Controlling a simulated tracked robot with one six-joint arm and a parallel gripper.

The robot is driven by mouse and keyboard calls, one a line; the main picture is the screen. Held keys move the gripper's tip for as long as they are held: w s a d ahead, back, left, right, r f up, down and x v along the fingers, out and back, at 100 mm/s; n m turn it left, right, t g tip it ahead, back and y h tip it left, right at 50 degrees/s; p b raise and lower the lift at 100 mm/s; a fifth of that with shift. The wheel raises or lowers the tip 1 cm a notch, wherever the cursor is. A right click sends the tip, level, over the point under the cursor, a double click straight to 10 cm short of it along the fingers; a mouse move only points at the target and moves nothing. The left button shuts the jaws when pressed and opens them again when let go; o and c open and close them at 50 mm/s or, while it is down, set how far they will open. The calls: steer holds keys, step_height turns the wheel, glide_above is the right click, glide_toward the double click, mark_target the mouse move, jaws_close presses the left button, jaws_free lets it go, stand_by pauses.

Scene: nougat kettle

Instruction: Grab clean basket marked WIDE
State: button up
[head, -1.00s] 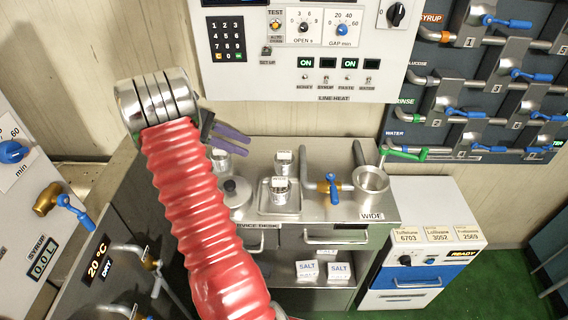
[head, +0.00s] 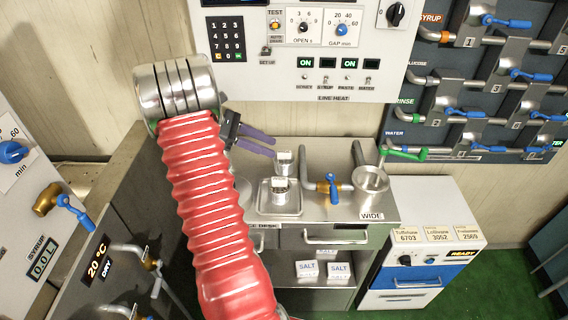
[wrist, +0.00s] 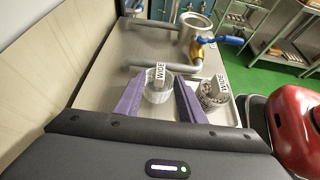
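A pale basket with a WIDE tag (wrist: 157,88) stands on the metal desk and looks empty. In the head view it is the rear basket (head: 284,158), just beyond my fingertips. A second basket tagged WIDE (wrist: 213,94), with dark residue in it, stands on a small tray (head: 294,208); it also shows in the head view (head: 279,192). My gripper (head: 274,146) is open, with purple fingers. In the wrist view, my gripper (wrist: 159,80) has the pale basket lined up between its fingers. I cannot tell whether they reach around it.
A metal cup fixture labelled WIDE (head: 371,180) and pipes with a blue-handled valve (head: 331,187) stand right of the baskets. A control panel (head: 300,60) hangs on the wall behind. SALT boxes (head: 307,269) sit on the lower shelf. My arm hides the desk's left part.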

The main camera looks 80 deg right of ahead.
mark_target(281, 151)
steer(key=shift+x, duration=2.3)
steer(key=shift+c, duration=0.5)
jaws_close()
steer(key=shift+r, duration=0.1)
